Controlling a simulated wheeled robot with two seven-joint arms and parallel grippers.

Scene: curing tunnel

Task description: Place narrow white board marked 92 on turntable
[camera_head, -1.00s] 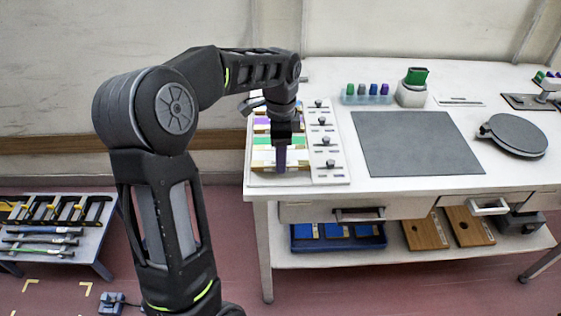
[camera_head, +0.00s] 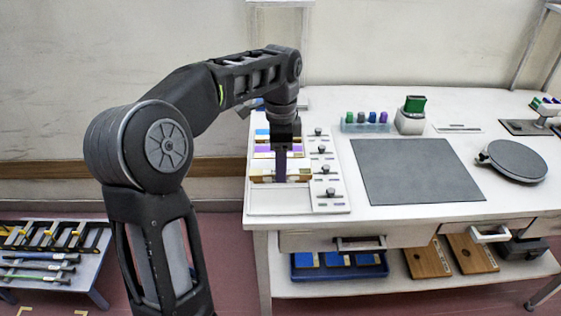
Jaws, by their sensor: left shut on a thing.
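My left gripper (camera_head: 283,178) is shut on a narrow board (camera_head: 265,175) with a pale face and tan, wood-like parts. The board is held level, a little above the white rack tray (camera_head: 290,203) on the left of the bench. Gripper fingers cover the board's middle, and no number on it is readable. The turntable (camera_head: 517,159) is a round dark grey disc at the bench's right, with nothing on it. My right gripper is not in view.
Blue and purple boards (camera_head: 262,148) lie behind the held one. A knobbed strip (camera_head: 325,170) borders the tray. A bare grey mat (camera_head: 415,172) lies between tray and turntable. Behind it stand a row of coloured pieces (camera_head: 367,122) and a green-topped block (camera_head: 411,115).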

